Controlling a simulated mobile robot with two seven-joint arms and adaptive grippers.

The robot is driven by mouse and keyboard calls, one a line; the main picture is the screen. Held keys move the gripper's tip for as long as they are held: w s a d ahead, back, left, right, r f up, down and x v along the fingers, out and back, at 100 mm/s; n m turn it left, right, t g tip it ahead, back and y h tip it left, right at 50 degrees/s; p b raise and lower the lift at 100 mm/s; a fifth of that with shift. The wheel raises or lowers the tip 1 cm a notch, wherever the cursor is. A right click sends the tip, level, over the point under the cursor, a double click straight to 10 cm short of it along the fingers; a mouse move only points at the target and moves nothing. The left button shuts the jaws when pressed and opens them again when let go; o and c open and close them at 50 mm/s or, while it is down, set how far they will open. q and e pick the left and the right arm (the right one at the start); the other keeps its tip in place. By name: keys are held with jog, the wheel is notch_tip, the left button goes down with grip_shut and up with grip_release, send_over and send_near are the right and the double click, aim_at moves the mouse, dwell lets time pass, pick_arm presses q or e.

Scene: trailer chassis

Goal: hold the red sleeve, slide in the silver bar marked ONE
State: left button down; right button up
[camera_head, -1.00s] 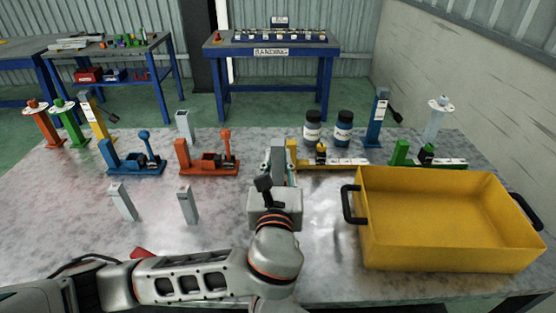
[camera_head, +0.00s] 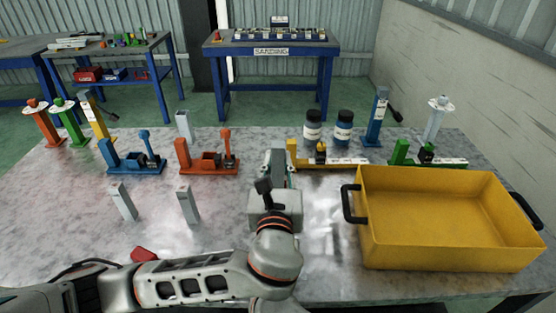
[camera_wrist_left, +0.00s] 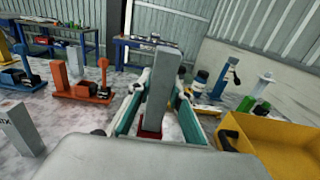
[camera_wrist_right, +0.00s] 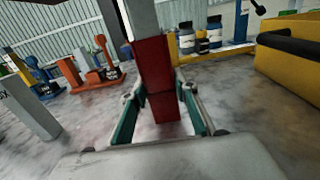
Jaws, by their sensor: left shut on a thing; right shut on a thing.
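A silver bar (camera_wrist_left: 158,85) stands upright between the fingers of my left gripper (camera_wrist_left: 161,92), which is shut on it. In the head view my left gripper (camera_head: 276,168) is over the middle of the table and mostly hides what it holds. A red sleeve (camera_wrist_right: 153,68) is upright in my right gripper (camera_wrist_right: 158,92), which is shut on it. The silver bar (camera_wrist_right: 142,17) meets the sleeve's top in the right wrist view. Red (camera_wrist_left: 151,131) also shows at the bar's lower end in the left wrist view. How deep the bar sits is unclear; no ONE marking is readable.
A yellow bin (camera_head: 445,250) stands close on the right. Two silver bars (camera_head: 123,202) (camera_head: 188,204) stand to the left. Blue (camera_head: 135,163) and orange (camera_head: 208,163) clamp fixtures and a yellow one (camera_head: 330,163) lie behind. A red piece (camera_head: 143,254) shows behind my left arm.

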pick_arm(q)
jog(key=shift+f, duration=0.4)
jog(key=c, duration=1.8)
grip_release()
jog(key=shift+f, duration=0.1)
jog(key=shift+o, duration=0.2)
jog(key=shift+s, duration=0.1)
